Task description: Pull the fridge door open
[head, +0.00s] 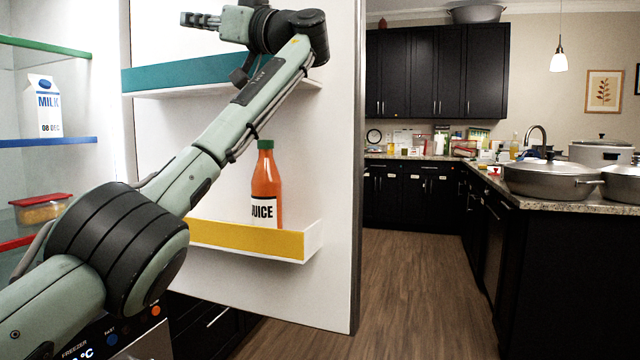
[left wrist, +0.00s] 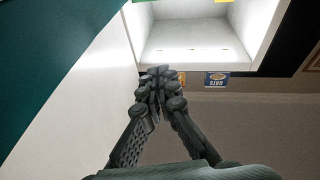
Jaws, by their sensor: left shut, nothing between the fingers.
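The fridge door (head: 335,190) stands wide open in the head view, its white inner face toward me. It carries a teal-fronted shelf and a yellow-fronted shelf. The lit fridge interior (head: 110,60) shows at the left. My left arm reaches up across the opening, in front of the door's inner face. My left gripper (head: 188,19) is near the top of the view by the upper door, pointing left. In the left wrist view its fingers (left wrist: 158,78) are together and empty. The door's outer face and handle are hidden. My right gripper is not in view.
A juice bottle (head: 265,190) stands on the yellow door shelf (head: 250,240). A milk carton (head: 42,108) and a red-lidded container (head: 42,209) sit inside the fridge. Wooden floor (head: 420,290) is clear right of the door. A counter with pots (head: 550,178) stands farther right.

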